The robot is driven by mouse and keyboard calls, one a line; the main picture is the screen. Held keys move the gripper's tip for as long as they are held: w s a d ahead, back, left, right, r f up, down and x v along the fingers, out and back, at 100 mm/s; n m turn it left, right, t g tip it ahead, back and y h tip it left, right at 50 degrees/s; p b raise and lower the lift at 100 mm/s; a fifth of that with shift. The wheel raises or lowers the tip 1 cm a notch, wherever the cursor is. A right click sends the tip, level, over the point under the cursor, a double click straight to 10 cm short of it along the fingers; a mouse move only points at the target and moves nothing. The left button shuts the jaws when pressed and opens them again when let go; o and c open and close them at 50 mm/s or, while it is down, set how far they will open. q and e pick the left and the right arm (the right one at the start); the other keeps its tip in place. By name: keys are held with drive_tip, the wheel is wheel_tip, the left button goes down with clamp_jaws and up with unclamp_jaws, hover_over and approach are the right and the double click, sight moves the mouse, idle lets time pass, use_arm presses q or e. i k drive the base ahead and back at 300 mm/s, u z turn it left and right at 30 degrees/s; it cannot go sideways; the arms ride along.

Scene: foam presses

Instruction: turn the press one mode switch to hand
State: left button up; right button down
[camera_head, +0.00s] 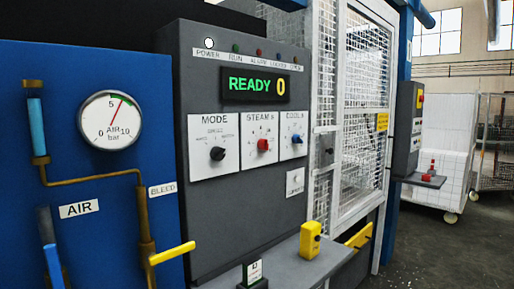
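The mode switch (217,153) is a black knob on a white plate marked MODE, on the left of the grey control panel (240,205). Small position labels sit around the knob, too blurred to read surely. I cannot tell which label the knob points at. Neither of my grippers is in view.
A red STEAM knob (263,145) and a blue COOL knob (297,139) sit right of the mode switch. A blue air panel (60,150) with gauge (110,120) and yellow lever (172,253) is left. A yellow box (310,240) stands on the ledge below. A mesh guard (365,90) is right.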

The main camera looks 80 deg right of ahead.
sight(217, 153)
drive_tip(key=u, duration=0.85)
drive_tip(key=i, duration=0.15)
drive_tip(key=z, duration=2.35)
drive_tip(key=k, duration=0.8)
drive_tip(key=z, duration=0.6)
drive_tip(key=i, duration=1)
drive_tip(key=u, duration=0.15)
